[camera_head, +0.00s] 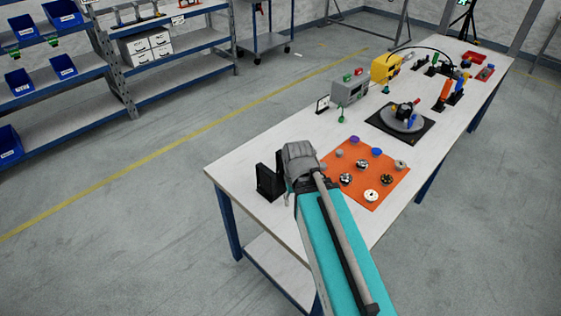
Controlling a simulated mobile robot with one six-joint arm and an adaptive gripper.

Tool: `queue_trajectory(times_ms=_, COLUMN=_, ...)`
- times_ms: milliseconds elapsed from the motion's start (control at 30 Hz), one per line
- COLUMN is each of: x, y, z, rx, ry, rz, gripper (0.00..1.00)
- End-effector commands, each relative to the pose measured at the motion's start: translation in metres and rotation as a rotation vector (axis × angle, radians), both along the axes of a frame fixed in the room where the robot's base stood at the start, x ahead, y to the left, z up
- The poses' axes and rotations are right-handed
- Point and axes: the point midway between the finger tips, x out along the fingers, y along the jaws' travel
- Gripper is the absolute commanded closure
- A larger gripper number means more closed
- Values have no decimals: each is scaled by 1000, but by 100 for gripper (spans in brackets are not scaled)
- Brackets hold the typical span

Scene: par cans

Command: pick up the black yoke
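A black upright bracket (268,181), which looks like the black yoke, stands at the left end of the white workbench. It shows as two upright plates with a gap between them. The grey end of my arm (300,160) is right beside it on its right and overlaps it in the picture. My gripper's fingers are hidden in this view, so I cannot tell whether they are open or shut, or whether they touch the bracket.
An orange mat (388,194) with several small round parts lies right of my arm. Farther along the bench (235,160) are a grey box (348,91), a yellow box (386,67) and a black plate with a grey disc (404,124). Shelving (55,97) stands left across clear floor.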

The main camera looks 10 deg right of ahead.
Motion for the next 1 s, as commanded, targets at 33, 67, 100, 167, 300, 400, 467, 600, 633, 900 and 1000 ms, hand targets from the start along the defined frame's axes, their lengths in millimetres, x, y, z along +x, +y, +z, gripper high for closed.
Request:
queue_trajectory(times_ms=33, x=0, y=0, z=0, rx=0, ry=0, rz=0, gripper=43)
queue_trajectory(times_ms=67, x=0, y=0, z=0, rx=0, ry=0, rz=0, gripper=43)
queue_trajectory(times_ms=100, x=0, y=0, z=0, rx=0, ry=0, rz=0, gripper=43)
queue_trajectory(times_ms=167, x=0, y=0, z=0, rx=0, ry=0, rz=0, gripper=43)
queue_trajectory(times_ms=300, x=0, y=0, z=0, rx=0, ry=0, rz=0, gripper=43)
queue_trajectory(times_ms=400, x=0, y=0, z=0, rx=0, ry=0, rz=0, gripper=35)
queue_trajectory(times_ms=467, x=1, y=0, z=1, rx=0, ry=0, rz=2, gripper=24)
queue_trajectory(times_ms=600, x=12, y=0, z=8, rx=0, ry=0, rz=24, gripper=23)
queue_trajectory(times_ms=633, x=16, y=0, z=10, rx=0, ry=0, rz=33, gripper=23)
queue_trajectory(times_ms=900, x=83, y=-5, z=50, rx=0, ry=0, rz=195, gripper=23)
queue_trajectory(times_ms=1000, x=115, y=-5, z=68, rx=0, ry=0, rz=283, gripper=23)
